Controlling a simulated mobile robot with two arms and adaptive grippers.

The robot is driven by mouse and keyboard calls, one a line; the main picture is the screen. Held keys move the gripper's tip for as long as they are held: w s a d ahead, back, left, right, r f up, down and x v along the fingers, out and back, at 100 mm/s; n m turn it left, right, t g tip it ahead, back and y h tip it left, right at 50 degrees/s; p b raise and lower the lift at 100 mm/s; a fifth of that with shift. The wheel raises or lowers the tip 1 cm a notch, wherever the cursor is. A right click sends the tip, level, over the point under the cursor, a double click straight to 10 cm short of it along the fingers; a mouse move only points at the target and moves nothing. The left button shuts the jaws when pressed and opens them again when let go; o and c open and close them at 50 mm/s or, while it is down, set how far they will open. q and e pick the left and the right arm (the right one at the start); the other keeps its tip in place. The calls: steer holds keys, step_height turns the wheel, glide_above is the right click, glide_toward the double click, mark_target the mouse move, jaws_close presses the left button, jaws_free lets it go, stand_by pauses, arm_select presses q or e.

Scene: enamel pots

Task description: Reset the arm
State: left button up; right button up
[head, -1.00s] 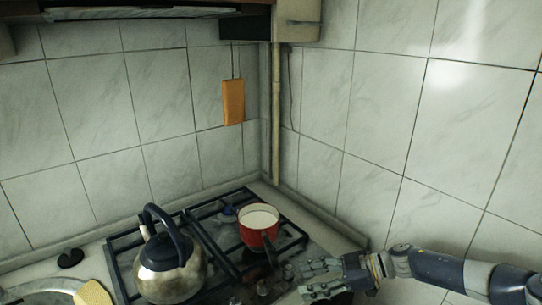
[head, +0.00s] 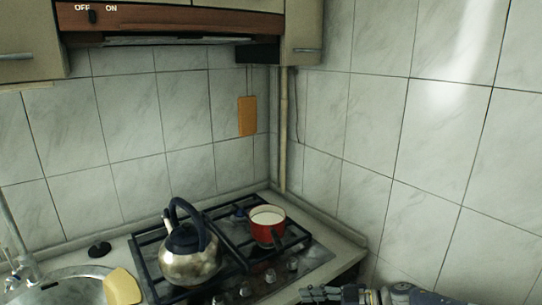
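My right arm comes in low at the right of the head view. Its gripper (head: 322,295) is at the bottom edge, in front of the stove's right front corner and apart from the pots. The frame edge cuts it, so I cannot tell whether its fingers are open or shut. My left gripper is out of view. A red enamel pot (head: 264,234) with a pale inside and a dark handle stands upright on the back right of the gas stove (head: 212,293). A steel kettle (head: 190,263) with a dark blue handle stands on the left of the stove.
A sink (head: 75,290) with a tap is at lower left, with a yellow sponge-like piece (head: 122,287) at its edge. A black round item (head: 99,249) lies behind it. An orange board (head: 247,116) hangs on the tiled wall. A range hood (head: 170,22) is above.

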step_height(320, 180, down, 14)
steer(key=w+a+m+t+h, duration=0.1)
steer(key=m+t+h, duration=0.2)
steer(key=m+t, duration=0.3)
steer(key=s+d+f+m+h, duration=0.25)
steer(key=s+f, duration=0.35)
steer(key=f, duration=0.3)
steer(key=s+d+f+m+h, duration=0.1)
steer(key=s+d+f+h, duration=0.35)
steer(key=f, duration=0.45)
steer(key=s+d+f+m+g+h, duration=0.1)
steer(key=s+d+f+g, duration=0.15)
steer(key=s+f, duration=0.65)
steer(key=s+d+f+m+g+h, duration=0.1)
steer(key=s+d+f+m, duration=0.3)
steer(key=s, duration=0.9)
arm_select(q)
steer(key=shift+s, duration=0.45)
arm_select(e)
steer(key=s+f+g+h, duration=0.1)
steer(key=s+f+g, duration=0.1)
steer(key=s, duration=0.9)
steer(key=s+d+f+n+g, duration=0.1)
steer(key=s+f+g, duration=0.2)
steer(key=s, duration=0.8)
steer(key=shift+s+f+h, duration=0.3)
steer(key=shift+f+h, duration=0.05)
steer(key=shift+h, duration=0.05)
steer(key=shift+d, duration=0.1)
